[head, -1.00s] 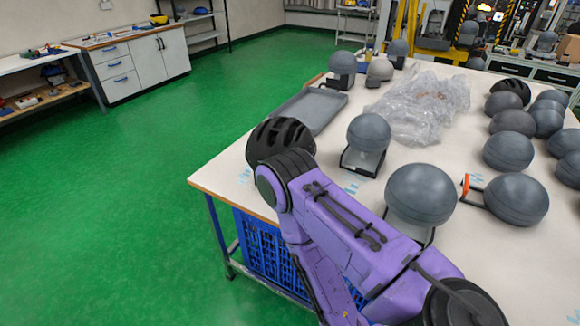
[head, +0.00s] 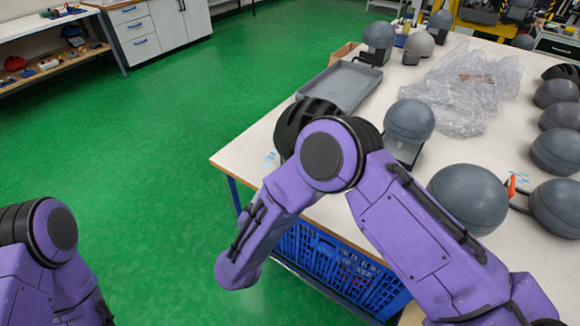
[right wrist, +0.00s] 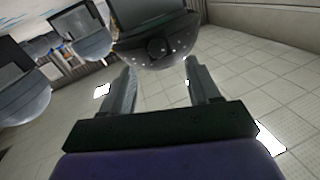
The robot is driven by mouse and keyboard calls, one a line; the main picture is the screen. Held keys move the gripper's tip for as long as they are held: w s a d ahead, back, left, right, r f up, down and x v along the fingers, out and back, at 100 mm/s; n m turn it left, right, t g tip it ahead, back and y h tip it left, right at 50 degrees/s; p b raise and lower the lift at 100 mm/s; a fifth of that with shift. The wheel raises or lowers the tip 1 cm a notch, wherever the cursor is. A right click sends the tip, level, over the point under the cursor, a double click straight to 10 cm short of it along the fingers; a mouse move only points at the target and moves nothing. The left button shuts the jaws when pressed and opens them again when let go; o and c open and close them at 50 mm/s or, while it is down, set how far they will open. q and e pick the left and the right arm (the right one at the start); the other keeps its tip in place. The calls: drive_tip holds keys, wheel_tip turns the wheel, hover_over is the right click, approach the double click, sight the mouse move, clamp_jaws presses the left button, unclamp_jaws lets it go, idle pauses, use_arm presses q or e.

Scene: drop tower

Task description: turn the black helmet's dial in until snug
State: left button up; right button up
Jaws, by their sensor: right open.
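The black helmet (head: 287,128) with ridged vents is near the table's left edge in the head view, partly hidden behind my right arm. In the right wrist view, which looks upside down, a dark speckled dome (right wrist: 178,53) carries a round dark knob (right wrist: 157,48). I cannot tell for certain whether this dome is the black helmet. My right gripper (right wrist: 159,66) is open and empty, its fingers pointing towards the dome, one either side of the knob in the picture. Contact cannot be judged. My left arm shows at the lower left, but its gripper is out of view.
Grey domes on stands (head: 409,119) share the table (head: 240,158) with a grey tray (head: 340,86) and crumpled clear plastic (head: 470,90). Blue crates (head: 335,265) are under the table. The green floor (head: 150,130) to the left is clear.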

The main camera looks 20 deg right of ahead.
drive_tip(key=w+d+r+h+p, duration=0.1)
drive_tip(key=w+d+p, duration=0.2)
drive_tip(key=w+d, duration=0.3)
drive_tip(key=shift+w+d+m+g, duration=0.3)
drive_tip(key=shift+w+m+g, duration=0.1)
drive_tip(key=shift+w, duration=0.35)
drive_tip(key=shift+r, duration=0.1)
drive_tip(key=c, duration=1.1)
